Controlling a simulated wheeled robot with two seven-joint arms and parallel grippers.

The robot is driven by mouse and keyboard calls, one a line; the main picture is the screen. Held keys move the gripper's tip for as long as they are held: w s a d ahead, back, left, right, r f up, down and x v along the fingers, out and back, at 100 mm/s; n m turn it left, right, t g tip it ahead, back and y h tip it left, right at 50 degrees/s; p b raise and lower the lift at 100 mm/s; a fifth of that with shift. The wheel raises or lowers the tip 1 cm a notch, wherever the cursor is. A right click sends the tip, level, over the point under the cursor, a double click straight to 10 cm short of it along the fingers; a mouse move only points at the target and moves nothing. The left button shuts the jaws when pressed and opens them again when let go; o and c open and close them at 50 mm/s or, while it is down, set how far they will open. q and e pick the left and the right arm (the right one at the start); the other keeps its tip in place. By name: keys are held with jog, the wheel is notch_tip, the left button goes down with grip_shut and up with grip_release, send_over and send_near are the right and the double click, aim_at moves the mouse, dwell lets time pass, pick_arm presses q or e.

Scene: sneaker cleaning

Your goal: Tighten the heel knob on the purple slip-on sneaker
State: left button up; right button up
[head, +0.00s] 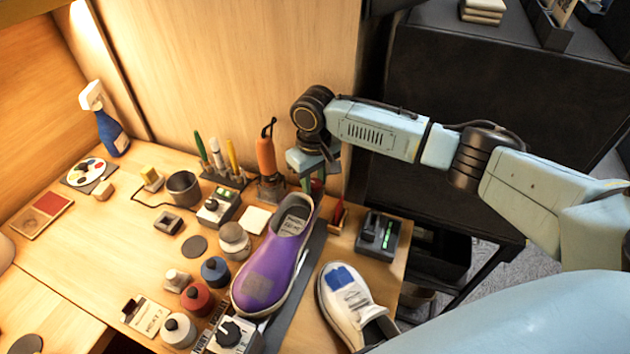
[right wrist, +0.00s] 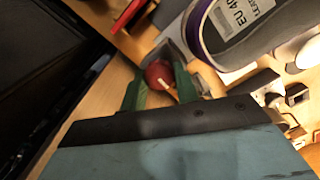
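The purple slip-on sneaker (head: 267,271) lies in the head view with its toe toward the front and its heel toward the back, on a dark grey stand (head: 306,270). Its heel collar and white size label also show in the right wrist view (right wrist: 240,25). The red heel knob (right wrist: 158,75), with a white mark, sits behind the heel. In the head view the right gripper (head: 306,183) is at the heel, partly hidden. My left gripper is not in view.
A white sneaker (head: 350,304) lies to the right of the purple one. A dark device (head: 378,236) with green lights stands near the table's right edge. An orange tool (head: 266,158) stands behind the heel. Several bottles and jars (head: 196,298) crowd the left side.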

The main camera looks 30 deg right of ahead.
jog(key=shift+c, duration=1)
jog(key=shift+r+m+p, duration=0.1)
jog(key=shift+m+p, duration=0.2)
jog(key=shift+p, duration=0.15)
jog(key=shift+m+p, duration=1.4)
jog(key=shift+p, duration=0.5)
jog(key=shift+a+m, duration=0.1)
jog(key=shift+m, duration=0.2)
jog(key=shift+y+p, duration=0.3)
jog(key=shift+p, duration=0.05)
